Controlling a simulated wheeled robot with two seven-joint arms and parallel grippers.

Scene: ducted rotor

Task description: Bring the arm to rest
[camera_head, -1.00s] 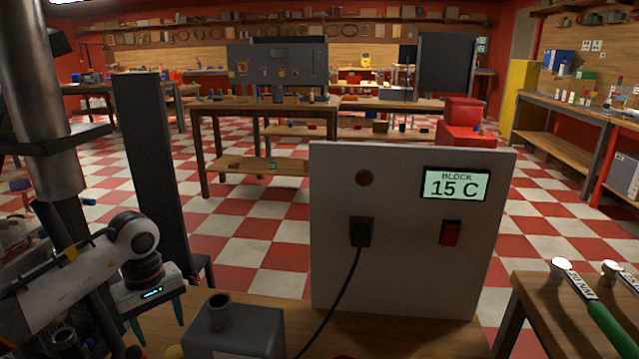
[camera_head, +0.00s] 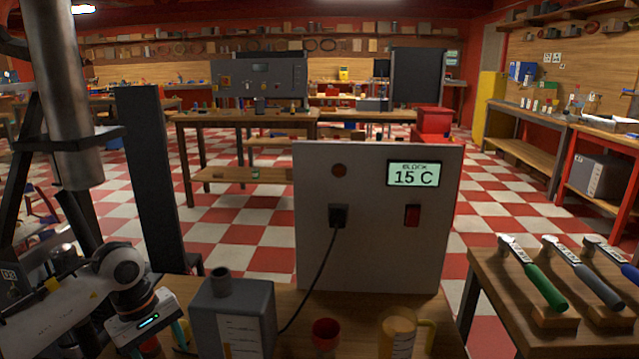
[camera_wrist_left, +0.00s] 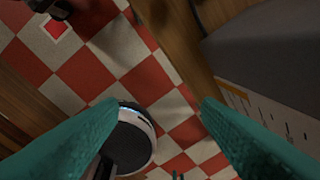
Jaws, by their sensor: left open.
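My left arm comes in from the left in the head view. Its left gripper (camera_head: 158,345) hangs low at the left end of the near bench, with teal fingers pointing down. In the left wrist view the gripper (camera_wrist_left: 158,104) has its two fingers wide apart with nothing between them. Below them are checkered floor, the bench edge and a round dark-topped thing with a pale rim (camera_wrist_left: 130,140). The gripper is just left of the grey block with a short tube on top (camera_head: 235,310), and apart from it as far as I can tell. My right gripper is not in view.
A white panel (camera_head: 375,250) reading "BLOCK 15 C" stands on the bench (camera_head: 290,345), with a black cable plugged in. A red cup (camera_head: 326,335) and an orange mug (camera_head: 397,335) stand before it. Several torque-wrench-like tools (camera_head: 545,285) lie on the right-hand table.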

